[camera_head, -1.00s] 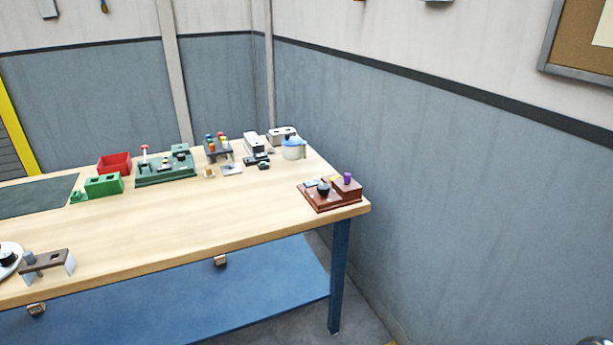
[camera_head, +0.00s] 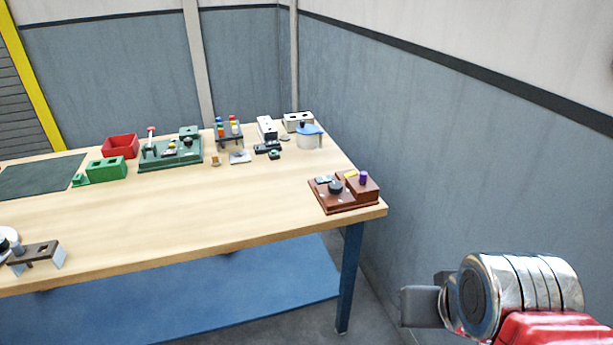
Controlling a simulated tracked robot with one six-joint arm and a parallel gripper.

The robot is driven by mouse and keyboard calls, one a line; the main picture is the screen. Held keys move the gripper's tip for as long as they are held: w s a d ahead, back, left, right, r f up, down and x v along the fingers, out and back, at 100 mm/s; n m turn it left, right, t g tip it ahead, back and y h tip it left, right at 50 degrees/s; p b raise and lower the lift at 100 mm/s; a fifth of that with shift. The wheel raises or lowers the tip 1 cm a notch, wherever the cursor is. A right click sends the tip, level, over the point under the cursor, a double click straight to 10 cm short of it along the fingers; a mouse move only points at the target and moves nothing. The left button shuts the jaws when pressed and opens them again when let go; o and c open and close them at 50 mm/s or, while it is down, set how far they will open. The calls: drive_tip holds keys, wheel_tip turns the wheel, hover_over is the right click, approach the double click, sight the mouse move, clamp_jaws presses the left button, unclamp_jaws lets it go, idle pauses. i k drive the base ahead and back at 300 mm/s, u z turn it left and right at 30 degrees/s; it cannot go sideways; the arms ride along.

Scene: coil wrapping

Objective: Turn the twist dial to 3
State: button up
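A reddish-brown box (camera_head: 345,204) sits at the right front corner of the table. A round black knob (camera_head: 335,187), which looks like the twist dial, stands on its lower front-left part. A purple peg (camera_head: 364,177) and a yellow patch stand on its raised right part. Any numbers around the knob are too small to read. My gripper (camera_head: 420,306) shows at the lower right as a grey block beside my metal and red arm, over the floor, well to the right of and nearer than the box. Its fingers cannot be told apart, and it touches nothing visible.
A green fixture (camera_head: 171,155), a red bin (camera_head: 120,147), a green block (camera_head: 106,170) and a blue-lidded pot (camera_head: 310,137) stand along the back. A brown stand (camera_head: 38,251) is at left front. The table's (camera_head: 220,207) middle is clear. A grey wall (camera_head: 470,180) runs along the right.

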sight(335, 186)
drive_tip(key=u, duration=0.65)
drive_tip(key=i, duration=0.95)
drive_tip(key=u, duration=0.65)
